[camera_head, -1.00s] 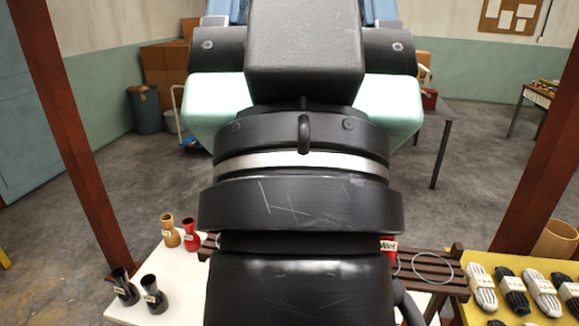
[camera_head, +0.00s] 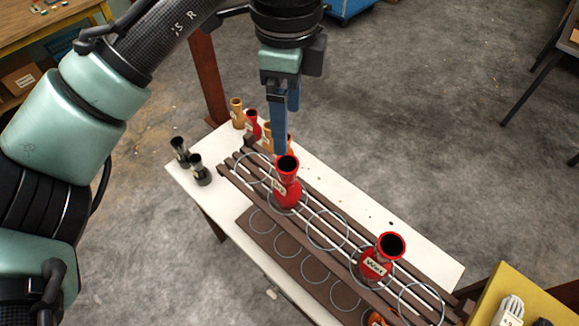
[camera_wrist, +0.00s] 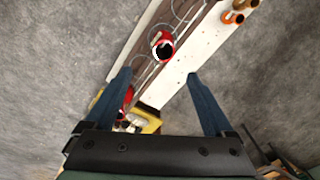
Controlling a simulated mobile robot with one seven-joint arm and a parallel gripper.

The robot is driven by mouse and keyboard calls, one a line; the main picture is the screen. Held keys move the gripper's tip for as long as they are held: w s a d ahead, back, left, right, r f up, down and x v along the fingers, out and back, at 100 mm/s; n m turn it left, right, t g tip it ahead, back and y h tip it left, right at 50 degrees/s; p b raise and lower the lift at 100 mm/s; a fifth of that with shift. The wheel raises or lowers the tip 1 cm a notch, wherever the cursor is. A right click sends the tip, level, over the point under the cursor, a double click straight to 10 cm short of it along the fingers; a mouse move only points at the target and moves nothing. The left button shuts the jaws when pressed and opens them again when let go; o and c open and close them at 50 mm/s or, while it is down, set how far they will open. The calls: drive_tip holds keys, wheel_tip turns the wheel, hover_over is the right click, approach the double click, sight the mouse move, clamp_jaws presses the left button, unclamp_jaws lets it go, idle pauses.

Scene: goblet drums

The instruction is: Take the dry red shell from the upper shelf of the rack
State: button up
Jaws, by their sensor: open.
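The dry red shell (camera_head: 291,192), with a tag that seems to read "Dry", stands upright in a ring of the rack's (camera_head: 328,220) slatted upper shelf. A second red shell (camera_head: 377,264), tagged "Wet", stands further right on the same shelf. My gripper (camera_head: 286,130) is open and empty, pointing down above and just behind the dry shell, apart from it. In the wrist view the dry shell (camera_wrist: 164,46) shows ahead, between and beyond the open fingertips (camera_wrist: 158,72). The wet shell (camera_wrist: 125,104) is partly hidden by the left finger.
The rack stands on a white table (camera_head: 430,262). Small tan, red, orange and black drums (camera_head: 200,170) stand at its far left end. Rings on both shelves look mostly empty. A red-brown post (camera_head: 207,80) rises behind. A yellow table (camera_head: 515,290) is at lower right.

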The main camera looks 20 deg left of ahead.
hover_over(288, 163)
drive_tip(key=f, duration=0.4)
drive_tip(key=s+f, duration=0.1)
drive_tip(key=f, duration=0.2)
drive_tip(key=shift+d+f, duration=0.1)
drive_tip(key=shift+d, duration=0.1)
drive_tip(key=shift+w+a+f+p, duration=0.15)
drive_tip(key=shift+f+p, duration=0.2)
drive_tip(key=shift+f, duration=0.55)
drive_tip(key=shift+w+d+f+p, duration=0.1)
drive_tip(key=shift+f+p, duration=0.2)
drive_tip(key=shift+f, duration=0.6)
drive_tip(key=shift+w+a+f+p, duration=0.15)
drive_tip(key=shift+f+p, duration=0.2)
drive_tip(key=shift+f, duration=0.55)
clamp_jaws()
